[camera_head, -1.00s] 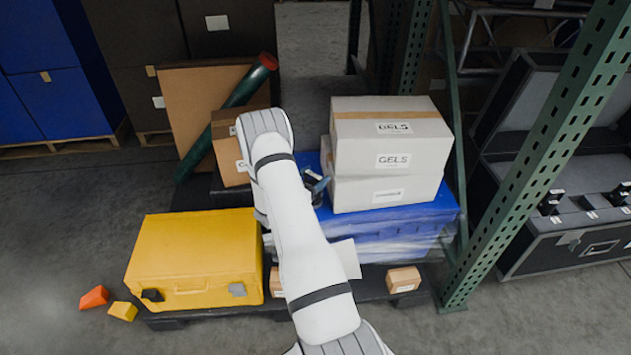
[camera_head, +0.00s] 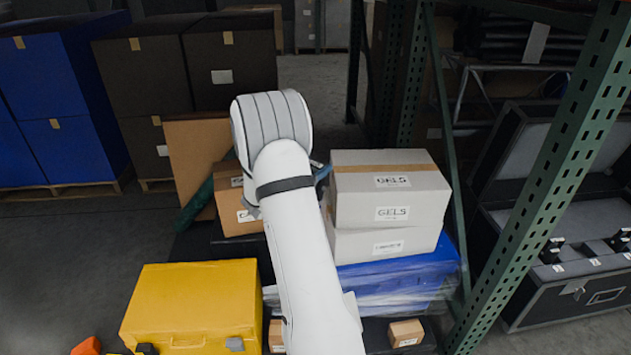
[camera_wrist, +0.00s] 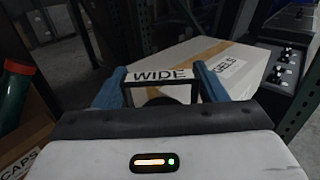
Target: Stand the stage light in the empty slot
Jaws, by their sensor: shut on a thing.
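In the wrist view my gripper (camera_wrist: 160,80) has its two blue fingers on either side of a dark piece with a white label reading WIDE, which I take to be the stage light (camera_wrist: 160,90). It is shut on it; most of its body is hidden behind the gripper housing. In the head view my arm hides the gripper, and only a bit of blue shows beside the white boxes. The open black case (camera_head: 570,290) stands on the floor at the right, with several black upright pieces in it. The empty slot cannot be made out.
Stacked white GELS boxes (camera_head: 388,190) stand on a wrapped blue tote (camera_head: 405,283), close to my gripper. A green perforated rack post (camera_head: 545,190) stands between them and the case. A yellow case (camera_head: 190,305) and a brown carton (camera_head: 228,215) are at the left.

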